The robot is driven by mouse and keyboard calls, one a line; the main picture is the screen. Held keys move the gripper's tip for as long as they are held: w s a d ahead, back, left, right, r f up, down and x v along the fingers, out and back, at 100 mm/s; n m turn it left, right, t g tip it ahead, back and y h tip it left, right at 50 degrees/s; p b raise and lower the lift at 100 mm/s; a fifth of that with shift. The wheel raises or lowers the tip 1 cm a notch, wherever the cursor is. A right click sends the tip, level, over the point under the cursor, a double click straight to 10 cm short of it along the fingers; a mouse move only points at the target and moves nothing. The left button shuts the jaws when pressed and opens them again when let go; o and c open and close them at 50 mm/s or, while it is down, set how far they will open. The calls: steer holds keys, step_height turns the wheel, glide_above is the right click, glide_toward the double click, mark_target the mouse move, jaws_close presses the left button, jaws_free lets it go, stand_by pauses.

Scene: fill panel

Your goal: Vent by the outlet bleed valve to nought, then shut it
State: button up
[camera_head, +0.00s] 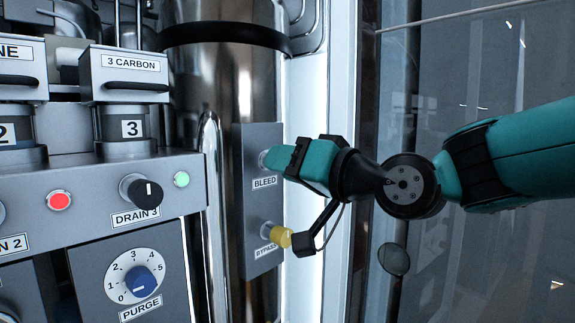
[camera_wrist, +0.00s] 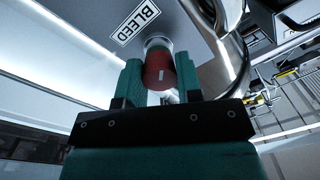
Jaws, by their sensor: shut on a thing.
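The bleed valve knob (camera_wrist: 159,68) is red with a white mark, seen in the wrist view between my gripper's two fingers. It sits on the grey plate (camera_head: 262,210) just above the label BLEED. My gripper (camera_head: 283,161) is shut on this knob; it also shows in the wrist view (camera_wrist: 160,84). In the head view the fingers hide the knob, and only the edge of its mount shows. No gauge reading can be made out in these frames.
A yellow bypass knob (camera_head: 280,236) is below on the same plate, close to my wrist camera bracket. To the left are the black DRAIN 3 knob (camera_head: 143,190), a green light (camera_head: 181,179), a red button (camera_head: 59,200) and the blue PURGE dial (camera_head: 140,281). Glass stands at right.

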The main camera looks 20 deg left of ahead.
steer(key=o, duration=0.9)
steer(key=shift+o, duration=0.2)
steer(key=shift+d, duration=0.15)
steer(key=b+v, duration=0.3)
steer(key=v, duration=1.4)
steer(key=shift+d, duration=0.1)
